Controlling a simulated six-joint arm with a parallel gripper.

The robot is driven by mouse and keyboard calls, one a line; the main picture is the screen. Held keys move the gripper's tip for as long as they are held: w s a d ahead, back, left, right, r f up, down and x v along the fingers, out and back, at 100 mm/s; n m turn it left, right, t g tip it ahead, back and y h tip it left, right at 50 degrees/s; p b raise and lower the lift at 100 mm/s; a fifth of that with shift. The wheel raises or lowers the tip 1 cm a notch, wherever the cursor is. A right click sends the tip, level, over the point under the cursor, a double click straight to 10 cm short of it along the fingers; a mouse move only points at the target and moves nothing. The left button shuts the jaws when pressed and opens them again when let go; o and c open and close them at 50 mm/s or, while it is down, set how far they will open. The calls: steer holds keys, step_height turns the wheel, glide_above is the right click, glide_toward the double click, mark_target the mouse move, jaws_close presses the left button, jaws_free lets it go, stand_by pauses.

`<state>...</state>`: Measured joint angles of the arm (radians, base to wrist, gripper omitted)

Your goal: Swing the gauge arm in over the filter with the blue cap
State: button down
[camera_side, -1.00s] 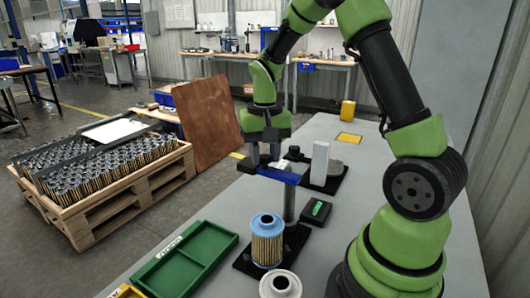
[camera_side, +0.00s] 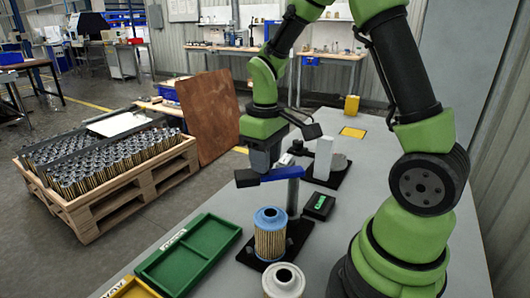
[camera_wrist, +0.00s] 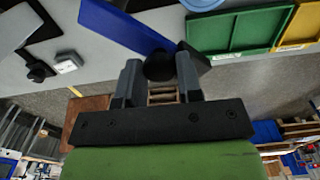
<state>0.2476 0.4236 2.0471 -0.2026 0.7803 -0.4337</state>
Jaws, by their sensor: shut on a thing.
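The gauge arm (camera_side: 283,174) is a blue bar on a grey upright post (camera_side: 292,199), with a dark end at the left. It also shows in the wrist view (camera_wrist: 120,24), with a round black knob (camera_wrist: 160,67) near its end. My gripper (camera_side: 260,166) is shut on this knob, one finger on each side in the wrist view (camera_wrist: 158,80). The filter with the blue cap (camera_side: 270,234) stands upright on a black base in front of the post. The bar points left, behind the filter in the side view. Part of the blue cap (camera_wrist: 203,3) shows at the wrist view's top edge.
A filter with a whitish cap (camera_side: 283,281) stands in front. A green tray (camera_side: 171,270) and a yellow tray (camera_side: 132,291) lie to the left. A black box with a green display (camera_side: 320,206) is right of the post. A white block (camera_side: 323,158) stands behind.

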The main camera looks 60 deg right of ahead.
steer(key=s+n, duration=0.1)
steer(key=n, duration=0.1)
steer(key=s+a+n, duration=0.1)
steer(key=n, duration=0.1)
steer(key=shift+a+n, duration=0.2)
steer(key=shift+n, duration=0.1)
steer(key=shift+s+a+n, duration=0.15)
steer(key=shift+s+n, duration=0.5)
steer(key=shift+n, duration=0.5)
steer(key=shift+s+a+n, duration=0.1)
steer(key=shift+s+n, duration=0.5)
steer(key=shift+n, duration=0.55)
steer(key=c, duration=0.8)
jaws_free()
steer(key=shift+r, duration=0.15)
step_height(320, 180, up, 10)
steer(key=shift+f, duration=0.15)
steer(key=shift+s, duration=0.1)
